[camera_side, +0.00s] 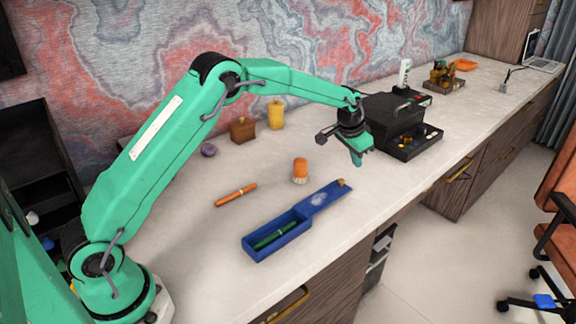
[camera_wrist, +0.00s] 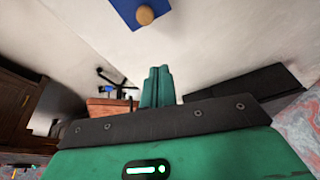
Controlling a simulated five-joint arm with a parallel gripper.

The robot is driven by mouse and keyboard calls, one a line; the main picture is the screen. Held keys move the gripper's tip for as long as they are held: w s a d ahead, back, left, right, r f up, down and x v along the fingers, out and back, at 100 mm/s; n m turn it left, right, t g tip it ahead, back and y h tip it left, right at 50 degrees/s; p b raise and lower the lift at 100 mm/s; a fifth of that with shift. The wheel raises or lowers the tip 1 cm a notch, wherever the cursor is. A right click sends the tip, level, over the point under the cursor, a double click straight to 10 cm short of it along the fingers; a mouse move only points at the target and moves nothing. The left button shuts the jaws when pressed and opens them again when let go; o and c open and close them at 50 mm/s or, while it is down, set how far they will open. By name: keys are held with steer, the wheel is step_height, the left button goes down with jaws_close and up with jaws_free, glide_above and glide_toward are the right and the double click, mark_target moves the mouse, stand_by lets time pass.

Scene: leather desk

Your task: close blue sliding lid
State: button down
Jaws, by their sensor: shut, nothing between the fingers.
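A blue box (camera_side: 262,246) stands on the desk in the side view, with a green pen (camera_side: 273,236) lying in its open part. Its blue sliding lid (camera_side: 318,200) is slid out to the far right end, and a small round wooden knob (camera_side: 341,183) sits at the lid's outer end. The knob also shows in the wrist view (camera_wrist: 145,14) at the top, with part of the blue lid (camera_wrist: 124,10) around it. My gripper (camera_side: 357,162) is shut and empty. It hangs above the desk beyond the knob, apart from the lid. In the wrist view my gripper (camera_wrist: 158,72) shows its fingers together.
An orange pen (camera_side: 236,194) and an orange-topped brush (camera_side: 300,171) are on the desk behind the box. A black organiser (camera_side: 400,125) with an open drawer stands to the right of my gripper. A yellow bottle (camera_side: 276,114) and a brown bottle (camera_side: 242,130) stand farther back.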

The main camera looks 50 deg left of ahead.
steer(key=x, duration=0.4)
steer(key=shift+d+f, duration=0.1)
steer(key=shift+d, duration=0.05)
steer(key=shift+s+a, duration=0.2)
steer(key=shift+s, duration=0.75)
steer(key=shift+s+a, duration=0.2)
steer(key=shift+s, duration=0.7)
steer(key=shift+s, duration=0.15)
glide_toward(308, 209)
steer(key=x, duration=0.5)
steer(key=shift+s+f, duration=0.1)
steer(key=shift+f, duration=0.15)
